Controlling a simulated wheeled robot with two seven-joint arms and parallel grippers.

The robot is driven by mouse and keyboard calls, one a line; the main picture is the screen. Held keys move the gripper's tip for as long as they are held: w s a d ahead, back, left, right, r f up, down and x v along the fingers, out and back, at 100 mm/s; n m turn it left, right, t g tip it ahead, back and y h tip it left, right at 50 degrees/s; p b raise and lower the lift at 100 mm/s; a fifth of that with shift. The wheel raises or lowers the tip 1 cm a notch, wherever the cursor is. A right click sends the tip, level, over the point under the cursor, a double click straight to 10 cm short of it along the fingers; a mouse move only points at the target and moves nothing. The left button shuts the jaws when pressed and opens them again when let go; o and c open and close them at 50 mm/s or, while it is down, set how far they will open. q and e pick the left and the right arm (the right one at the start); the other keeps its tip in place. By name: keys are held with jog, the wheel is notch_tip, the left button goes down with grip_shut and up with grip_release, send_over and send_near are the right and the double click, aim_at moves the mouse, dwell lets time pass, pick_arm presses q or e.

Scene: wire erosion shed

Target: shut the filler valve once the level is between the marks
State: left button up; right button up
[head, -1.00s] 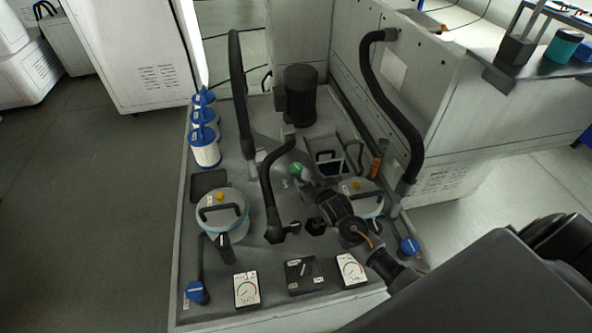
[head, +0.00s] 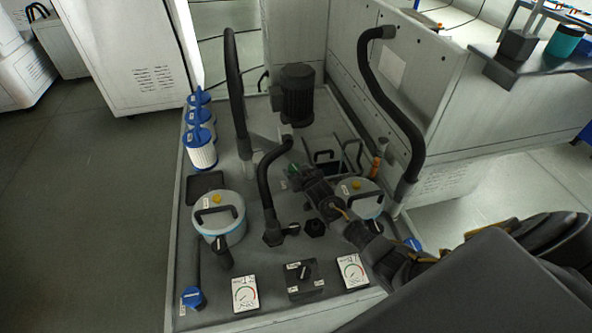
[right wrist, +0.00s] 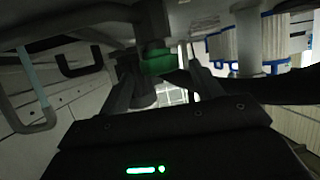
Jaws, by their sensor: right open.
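A green valve knob (head: 293,169) sits near the middle of the grey machine deck, in front of the dark motor. My right gripper (head: 299,174) reaches it from the lower right, with its fingertips at the knob. In the right wrist view the green knob (right wrist: 158,62) shows between the two spread fingers, which look apart from it. The gripper is open. An upright orange and grey piece (head: 376,165) stands at the deck's right side; I cannot make out any level or marks on it. My left gripper is out of view.
A black curved hose (head: 266,185) rises just left of my right gripper. Two lidded canisters, left (head: 218,222) and right (head: 371,208), stand on the deck. Dial gauges (head: 245,293) and a switch box (head: 304,280) line the front. Blue-capped filters (head: 202,150) stand at left.

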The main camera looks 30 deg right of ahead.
jog(key=shift+x, duration=0.8)
jog(key=c, duration=1)
jog(key=shift+w+a+m+h, duration=0.1)
jog(key=shift+a+m+h, duration=0.05)
jog(key=shift+m+h, duration=0.4)
jog(key=shift+a+m+h, duration=0.2)
jog(key=shift+m+h, duration=0.25)
jog(key=shift+h, duration=0.2)
jog(key=shift+m+g+h, duration=0.5)
jog(key=shift+m+h, duration=0.4)
jog(key=shift+h, duration=0.1)
jog(key=o, duration=1)
